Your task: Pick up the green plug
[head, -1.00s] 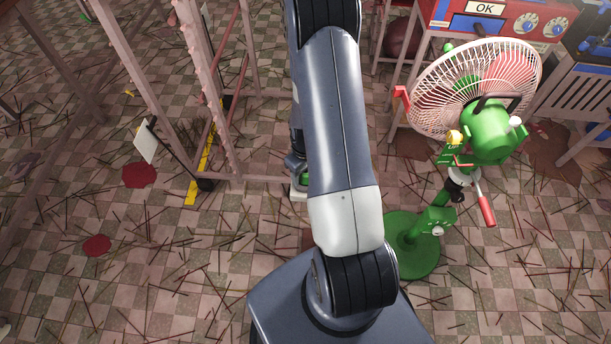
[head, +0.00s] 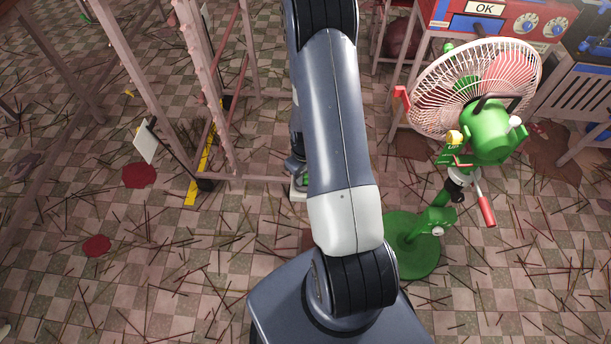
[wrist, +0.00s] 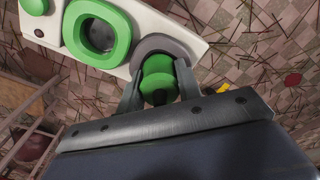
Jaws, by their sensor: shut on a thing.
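The green plug (wrist: 158,84) is between the two fingers of my gripper (wrist: 159,88) in the wrist view. My gripper is shut on it. The plug is at a grey ring-shaped socket (wrist: 165,47) at the end of a white panel (wrist: 186,28); I cannot tell whether it is still seated there. In the head view my arm hides my gripper and the plug. A bit of the white and green unit (head: 299,187) shows just left of my arm.
The panel also has a green-rimmed round opening (wrist: 98,34). A green fan (head: 487,132) on a round base (head: 412,250) stands right of my arm. A metal rack (head: 206,95) stands to the left. Thin sticks litter the checkered floor.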

